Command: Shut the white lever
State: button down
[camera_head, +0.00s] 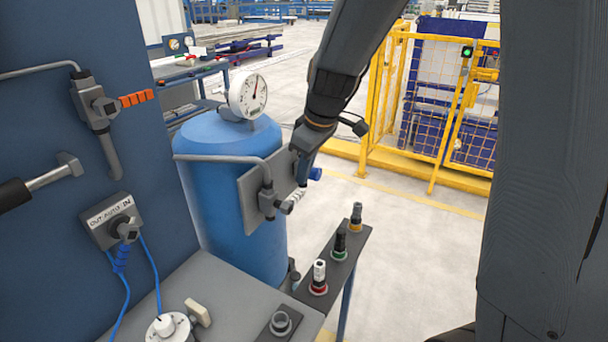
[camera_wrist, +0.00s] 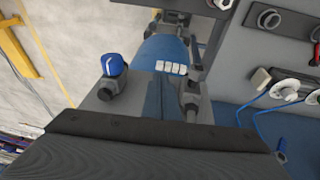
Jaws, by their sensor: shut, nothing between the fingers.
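The white lever (camera_head: 297,195) is a short ribbed handle on a grey valve (camera_head: 268,201), mounted on a grey plate in front of the blue tank. It sticks out to the right of the valve. In the wrist view the white lever (camera_wrist: 171,67) shows as a row of pale segments, left of the valve (camera_wrist: 191,96). My gripper (camera_head: 303,180) is shut and empty, pointing down just above and beside the lever. I cannot tell whether it touches the lever. The fingertips are hard to make out in the wrist view, where dark parts of my arm fill the bottom.
A blue knob (camera_head: 315,173) sits close to my gripper's right; it also shows in the wrist view (camera_wrist: 114,65). A gauge (camera_head: 248,95) tops the blue tank (camera_head: 212,145). A narrow shelf (camera_head: 335,262) holds several fittings. A yellow fence (camera_head: 388,100) stands behind.

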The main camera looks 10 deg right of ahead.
jog(key=d+r+b, duration=0.2)
jog(key=d+r, duration=0.1)
jog(key=r, duration=0.8)
jog(key=shift+s, duration=0.45)
jog(key=shift+d, duration=0.1)
